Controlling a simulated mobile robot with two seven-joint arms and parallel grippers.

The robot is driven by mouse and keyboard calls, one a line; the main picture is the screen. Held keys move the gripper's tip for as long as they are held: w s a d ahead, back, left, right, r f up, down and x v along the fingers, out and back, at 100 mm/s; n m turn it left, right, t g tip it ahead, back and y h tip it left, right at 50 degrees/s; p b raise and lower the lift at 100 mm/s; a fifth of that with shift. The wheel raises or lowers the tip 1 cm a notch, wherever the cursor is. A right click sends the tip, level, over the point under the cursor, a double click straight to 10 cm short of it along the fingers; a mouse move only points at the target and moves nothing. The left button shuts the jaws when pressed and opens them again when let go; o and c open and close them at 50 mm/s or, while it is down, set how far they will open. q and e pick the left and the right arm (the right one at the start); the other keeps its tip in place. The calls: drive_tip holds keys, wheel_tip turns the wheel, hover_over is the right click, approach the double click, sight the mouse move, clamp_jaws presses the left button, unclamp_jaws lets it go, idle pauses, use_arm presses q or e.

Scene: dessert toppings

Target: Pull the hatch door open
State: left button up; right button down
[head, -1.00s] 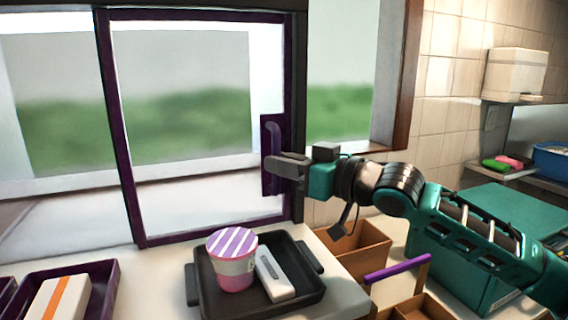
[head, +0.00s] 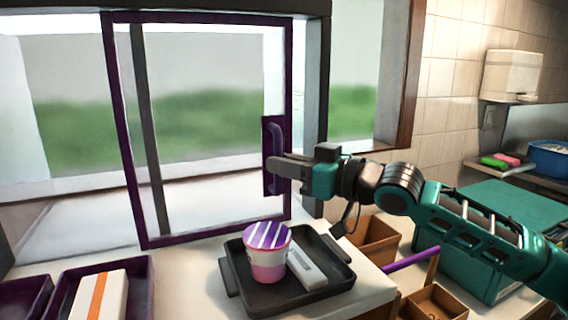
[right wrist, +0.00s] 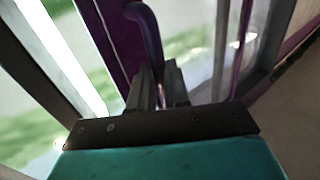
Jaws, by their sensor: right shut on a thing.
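The hatch door (head: 286,70) is a glass pane in a dark purple frame, standing in the window opening. Its purple handle (head: 273,135) is on the right side of the frame. My right gripper (head: 275,163) reaches in from the right and is shut on the handle. In the right wrist view the fingers (right wrist: 160,85) close at the lower part of the curved handle (right wrist: 149,30). The door stands left of the grey right post (head: 316,110), with a narrow gap between. Another grey post (head: 150,130) shows through the glass. My left gripper is not in view.
On the counter below the door is a black tray (head: 232,262) with a striped-lid cup (head: 267,250) and a white box (head: 304,266). Purple trays (head: 148,285) are at the lower left. Wooden bins (head: 375,240) stand under my right arm.

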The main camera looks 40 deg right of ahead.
drive_tip(key=shift+w+a+f+p, duration=0.1)
drive_tip(key=shift+w+a+p, duration=0.15)
drive_tip(key=shift+a, duration=0.8)
drive_tip(key=shift+w+a+p, duration=0.2)
drive_tip(key=shift+w+a, duration=0.05)
drive_tip(key=shift+a, duration=0.75)
drive_tip(key=c, duration=1.1)
unclamp_jaws()
drive_tip(key=shift+s+d, duration=0.1)
drive_tip(key=b, duration=0.1)
approach(263, 167)
drive_tip(key=s+a+r, duration=0.1)
drive_tip(key=s, duration=0.6)
drive_tip(key=shift+a+r, duration=0.25)
drive_tip(key=shift+r, duration=0.15)
